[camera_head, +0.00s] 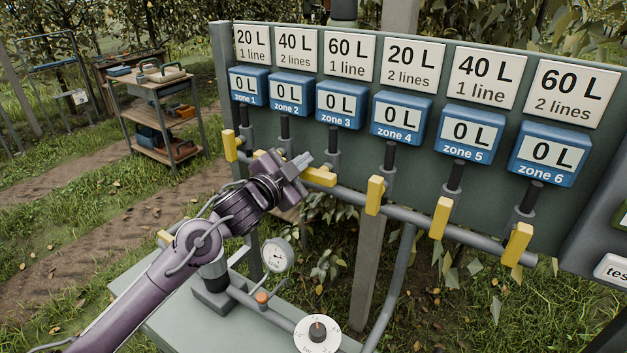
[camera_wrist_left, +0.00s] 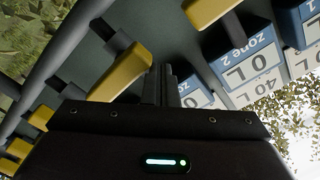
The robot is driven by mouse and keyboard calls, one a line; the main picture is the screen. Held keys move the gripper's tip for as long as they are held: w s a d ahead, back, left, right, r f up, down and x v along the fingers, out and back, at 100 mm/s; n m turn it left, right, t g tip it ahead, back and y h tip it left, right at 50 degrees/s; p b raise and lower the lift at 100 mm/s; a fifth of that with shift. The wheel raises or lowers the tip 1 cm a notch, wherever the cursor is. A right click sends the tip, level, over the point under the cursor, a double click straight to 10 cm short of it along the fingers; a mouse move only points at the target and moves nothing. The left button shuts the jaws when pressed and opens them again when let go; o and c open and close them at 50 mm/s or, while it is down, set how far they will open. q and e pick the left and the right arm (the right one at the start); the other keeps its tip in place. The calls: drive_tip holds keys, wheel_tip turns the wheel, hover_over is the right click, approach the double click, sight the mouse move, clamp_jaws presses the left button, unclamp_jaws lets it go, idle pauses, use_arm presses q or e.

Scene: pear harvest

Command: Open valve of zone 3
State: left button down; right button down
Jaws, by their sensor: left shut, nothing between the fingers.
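The zone 3 valve handle (camera_head: 321,177) is a yellow lever below the blue zone 3 meter (camera_head: 341,104), which reads 0 L under a "60 L, 1 line" plate. The lever lies roughly along the grey pipe, unlike the zone 4 handle (camera_head: 375,195), which hangs across it. My left gripper (camera_head: 303,160) is shut and empty, just left of the zone 3 handle and close to it. In the left wrist view the shut fingers (camera_wrist_left: 162,84) are beside this yellow lever (camera_wrist_left: 122,72); I cannot tell whether they touch. My right gripper is out of view.
The zone 1 handle (camera_head: 230,146), zone 5 handle (camera_head: 440,217) and zone 6 handle (camera_head: 517,244) hang across the pipe. The zone 2 handle (camera_head: 258,155) is partly hidden by my arm. A gauge (camera_head: 277,254) and dial (camera_head: 317,335) stand below. A cart (camera_head: 160,90) stands behind left.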

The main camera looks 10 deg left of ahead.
use_arm(q)
drive_tip(key=shift+w+a+f, duration=0.15)
drive_tip(key=shift+a+f, duration=0.2)
drive_tip(key=shift+f, duration=0.25)
drive_tip(key=shift+a+f+b, duration=0.15)
drive_tip(key=shift+f+b, duration=0.5)
drive_tip(key=shift+f+b, duration=0.5)
drive_tip(key=shift+f, duration=0.4)
